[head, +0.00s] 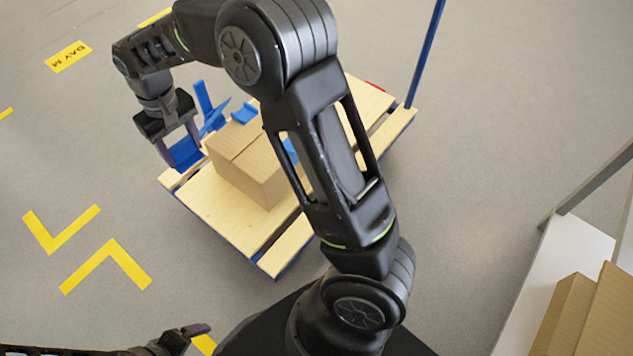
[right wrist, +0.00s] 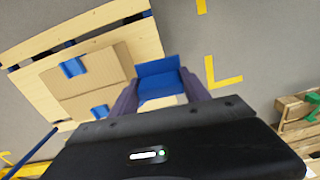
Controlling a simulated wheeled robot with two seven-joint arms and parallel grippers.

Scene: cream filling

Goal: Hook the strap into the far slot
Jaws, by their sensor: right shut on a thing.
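My right gripper (head: 181,150) is shut on a blue strap piece (head: 187,153) at the left edge of the slatted wooden deck (head: 232,227). In the right wrist view the strap piece (right wrist: 158,72) sits between the two purple fingers (right wrist: 160,96). More blue strap parts stand behind the cardboard box (head: 245,165), one upright (head: 204,98) and one curved (head: 245,113). Two blue pieces (right wrist: 72,67) lie against the box in the wrist view. Gaps run between the slats; I cannot tell which is the far slot. My left gripper (head: 198,330) is only partly visible at the bottom.
A blue pole (head: 427,50) rises at the deck's back right corner. My right arm covers the deck's right part. A white surface with cardboard boxes (head: 585,315) is at bottom right. Yellow floor marks (head: 62,230) lie on clear floor at left.

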